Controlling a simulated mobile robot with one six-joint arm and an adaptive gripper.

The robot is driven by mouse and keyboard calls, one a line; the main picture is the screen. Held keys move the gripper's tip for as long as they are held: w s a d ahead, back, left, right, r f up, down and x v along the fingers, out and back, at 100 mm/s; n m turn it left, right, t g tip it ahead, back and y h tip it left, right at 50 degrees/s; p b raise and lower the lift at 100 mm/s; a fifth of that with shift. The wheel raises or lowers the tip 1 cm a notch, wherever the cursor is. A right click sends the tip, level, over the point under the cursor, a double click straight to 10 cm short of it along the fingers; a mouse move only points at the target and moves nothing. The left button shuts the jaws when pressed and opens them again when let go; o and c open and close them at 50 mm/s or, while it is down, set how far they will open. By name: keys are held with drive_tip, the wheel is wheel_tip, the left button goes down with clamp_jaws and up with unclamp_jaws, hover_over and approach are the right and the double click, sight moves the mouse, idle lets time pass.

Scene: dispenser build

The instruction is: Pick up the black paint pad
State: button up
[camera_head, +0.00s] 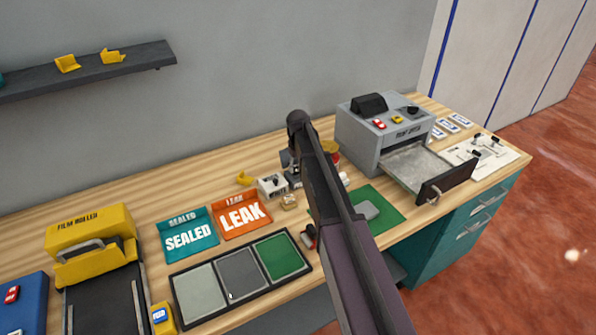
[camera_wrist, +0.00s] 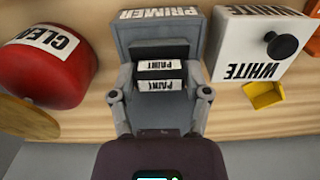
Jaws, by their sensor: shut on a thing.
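In the wrist view, my gripper (camera_wrist: 160,94) has its two grey fingers on either side of a dark block with a white PAINT label (camera_wrist: 160,85), and it is shut on this black paint pad. A second label reading PAINT (camera_wrist: 160,66) shows just behind it, at the front of a grey box marked PRIMER (camera_wrist: 160,14). The fingers cover the pad's sides, and I cannot tell whether it touches the box. In the head view, my arm hides most of this spot, and the pad cannot be made out.
A red CLEAR can (camera_wrist: 48,65) stands left of the PRIMER box, and a WHITE box (camera_wrist: 258,48) with a black knob stands right. A yellow scoop (camera_wrist: 264,94) is near it. SEALED (camera_head: 188,236) and LEAK (camera_head: 240,214) trays, a three-panel tray (camera_head: 240,306) and an open-drawer machine (camera_head: 380,135) share the bench.

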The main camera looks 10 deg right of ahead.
drive_tip(key=shift+c, duration=0.5)
drive_tip(key=shift+r, duration=0.15)
wheel_tip(320, 180, up, 3)
drive_tip(key=p, duration=0.3)
drive_tip(key=s+r+p, duration=0.1)
drive_tip(key=s+p, duration=0.1)
drive_tip(key=s, duration=1.4)
drive_tip(key=shift+r, duration=0.35)
drive_tip(key=shift+o, duration=1.4)
drive_tip(key=shift+c, duration=1.1)
